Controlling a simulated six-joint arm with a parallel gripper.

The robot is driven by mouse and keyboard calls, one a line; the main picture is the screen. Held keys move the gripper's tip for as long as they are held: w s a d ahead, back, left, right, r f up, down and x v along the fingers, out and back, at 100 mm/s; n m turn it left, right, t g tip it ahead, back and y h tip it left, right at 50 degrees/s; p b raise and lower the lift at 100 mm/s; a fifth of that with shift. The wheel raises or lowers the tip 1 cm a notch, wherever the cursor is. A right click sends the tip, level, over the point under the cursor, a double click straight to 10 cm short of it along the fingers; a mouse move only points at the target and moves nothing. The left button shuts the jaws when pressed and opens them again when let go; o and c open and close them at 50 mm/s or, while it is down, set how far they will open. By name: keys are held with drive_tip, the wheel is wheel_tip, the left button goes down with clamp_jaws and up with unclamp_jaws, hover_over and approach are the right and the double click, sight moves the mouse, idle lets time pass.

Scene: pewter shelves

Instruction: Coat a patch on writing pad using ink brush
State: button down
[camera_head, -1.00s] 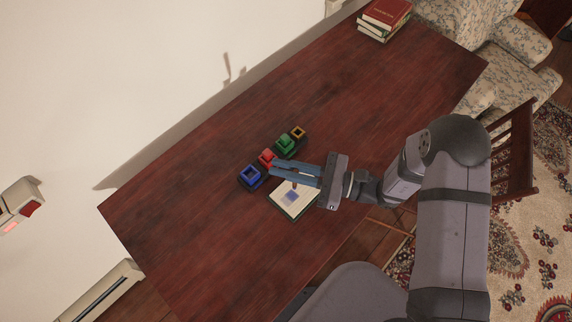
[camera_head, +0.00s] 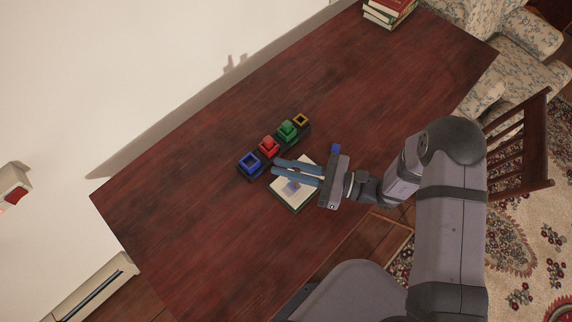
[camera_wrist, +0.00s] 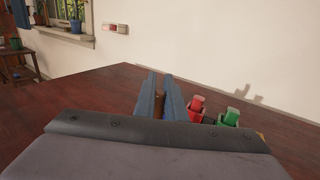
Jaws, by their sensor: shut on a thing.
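The writing pad (camera_head: 291,203) lies on the dark red table, cream with a dark edge, a bluish patch (camera_head: 291,188) near its middle. My gripper (camera_head: 275,168) reaches over the pad from the right, its blue-grey fingers covering part of the pad and patch. It is shut on a slim brown thing, apparently the ink brush (camera_wrist: 158,106), seen between the fingers in the wrist view. The fingers mostly hide the brush from above; whether its tip touches the paper I cannot tell.
A dark rack beside the pad holds blue (camera_head: 250,162), red (camera_head: 269,147), green (camera_head: 287,131) and yellow (camera_head: 301,120) square pieces. Books (camera_head: 388,13) sit at the far corner. The table's left side is clear.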

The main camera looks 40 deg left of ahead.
drive_tip(key=shift+w, duration=2.05)
drive_tip(key=s+r+p, duration=0.4)
drive_tip(key=r+p, duration=0.2)
drive_tip(key=r, duration=0.1)
